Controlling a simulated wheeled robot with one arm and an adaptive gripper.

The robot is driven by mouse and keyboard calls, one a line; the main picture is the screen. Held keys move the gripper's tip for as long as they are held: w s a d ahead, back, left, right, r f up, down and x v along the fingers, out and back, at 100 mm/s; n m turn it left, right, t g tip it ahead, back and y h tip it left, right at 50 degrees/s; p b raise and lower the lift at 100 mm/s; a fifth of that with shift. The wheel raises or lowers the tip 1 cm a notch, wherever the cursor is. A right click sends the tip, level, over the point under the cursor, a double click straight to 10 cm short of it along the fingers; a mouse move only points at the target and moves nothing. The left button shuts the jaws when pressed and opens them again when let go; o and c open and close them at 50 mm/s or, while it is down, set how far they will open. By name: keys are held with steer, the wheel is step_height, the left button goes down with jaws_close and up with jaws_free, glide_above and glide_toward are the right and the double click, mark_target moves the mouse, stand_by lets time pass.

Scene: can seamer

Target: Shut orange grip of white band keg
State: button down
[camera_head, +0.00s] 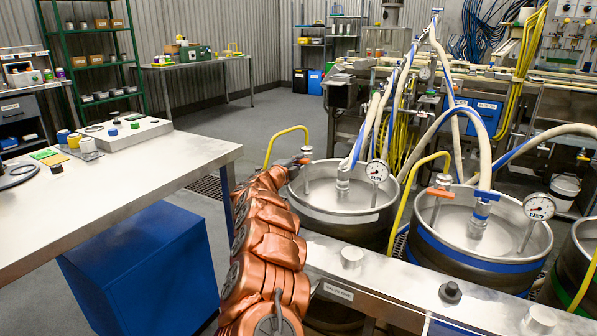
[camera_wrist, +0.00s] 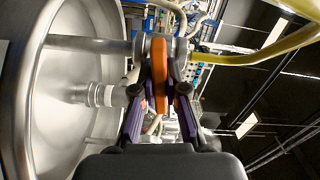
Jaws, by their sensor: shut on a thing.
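In the wrist view the grip lies crosswise to this pipe. My gripper (camera_wrist: 161,85) is shut on the grip, with a purple finger on each side. In the head view my gripper (camera_head: 299,162) is at the keg's upper left, largely hiding the grip.
A yellow hose (camera_head: 284,137) arches from the valve. The blue band keg (camera_head: 478,245) stands to the right with its own orange grip (camera_head: 440,193). Pale hoses and a gauge (camera_head: 377,171) rise close by. A white-topped table (camera_head: 120,186) stands left of my arm; open floor lies behind.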

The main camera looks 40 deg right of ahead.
steer(key=shift+f+m+b, duration=0.15)
steer(key=shift+m+b, duration=0.65)
steer(key=c, duration=1.2)
jaws_free()
steer(key=shift+a, duration=0.15)
steer(key=v, duration=1.1)
steer(key=shift+a, duration=0.4)
steer(key=shift+s, duration=0.1)
